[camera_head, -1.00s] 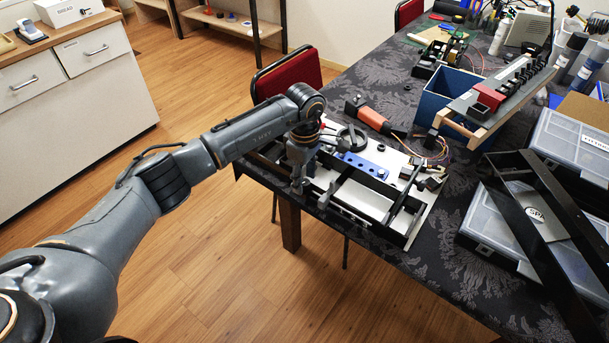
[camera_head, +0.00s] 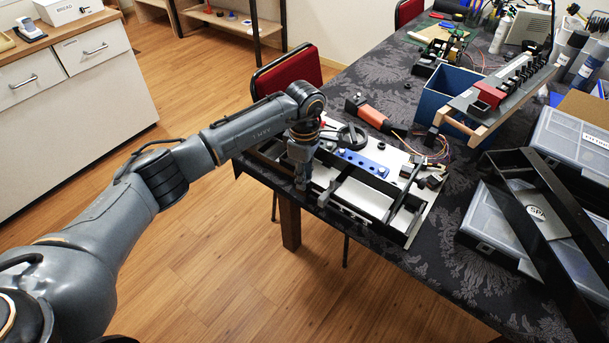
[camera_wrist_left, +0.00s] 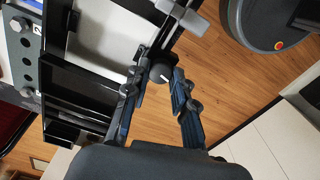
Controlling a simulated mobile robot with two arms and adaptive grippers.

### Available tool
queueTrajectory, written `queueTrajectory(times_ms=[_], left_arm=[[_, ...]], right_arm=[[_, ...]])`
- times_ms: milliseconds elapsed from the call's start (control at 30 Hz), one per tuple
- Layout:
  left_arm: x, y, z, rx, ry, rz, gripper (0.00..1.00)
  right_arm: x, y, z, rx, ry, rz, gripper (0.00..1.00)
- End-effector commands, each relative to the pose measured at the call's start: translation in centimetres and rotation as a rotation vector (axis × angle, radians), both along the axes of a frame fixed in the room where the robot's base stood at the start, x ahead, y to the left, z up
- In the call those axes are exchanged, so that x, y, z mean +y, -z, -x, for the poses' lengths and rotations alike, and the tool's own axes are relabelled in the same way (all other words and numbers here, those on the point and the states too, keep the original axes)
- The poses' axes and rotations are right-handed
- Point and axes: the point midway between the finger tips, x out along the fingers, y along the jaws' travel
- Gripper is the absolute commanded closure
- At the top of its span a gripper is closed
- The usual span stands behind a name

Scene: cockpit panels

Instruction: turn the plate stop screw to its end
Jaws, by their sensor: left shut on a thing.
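The cockpit panel (camera_head: 365,199) lies on the table near its front left edge, with a white plate, black rails and a blue strip (camera_head: 362,164). My left gripper (camera_head: 302,184) points down at the panel's left front edge. In the left wrist view, a round dark knob (camera_wrist_left: 160,72), which looks like the plate stop screw, sits at the panel's edge. The fingers of my left gripper (camera_wrist_left: 163,84) are on both sides of this knob and shut on it. In the head view the knob is hidden by the gripper. My right gripper is not in view.
An orange-handled tool (camera_head: 372,117) and loose wires lie behind the panel. A blue box (camera_head: 447,97) and clear-lidded cases (camera_head: 570,140) stand to the right. A red chair (camera_head: 287,73) is behind the table's left edge. Open wooden floor lies in front.

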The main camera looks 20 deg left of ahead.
Motion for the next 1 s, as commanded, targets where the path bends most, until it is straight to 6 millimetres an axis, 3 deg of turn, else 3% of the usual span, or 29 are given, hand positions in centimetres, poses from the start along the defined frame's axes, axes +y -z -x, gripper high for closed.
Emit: queueTrajectory(times_ms=[1000], left_arm=[[0.0, 0.0, 0.1, -0.001, -0.934, 0.0, 1.0]], right_arm=[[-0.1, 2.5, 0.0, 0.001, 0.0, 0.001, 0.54]])
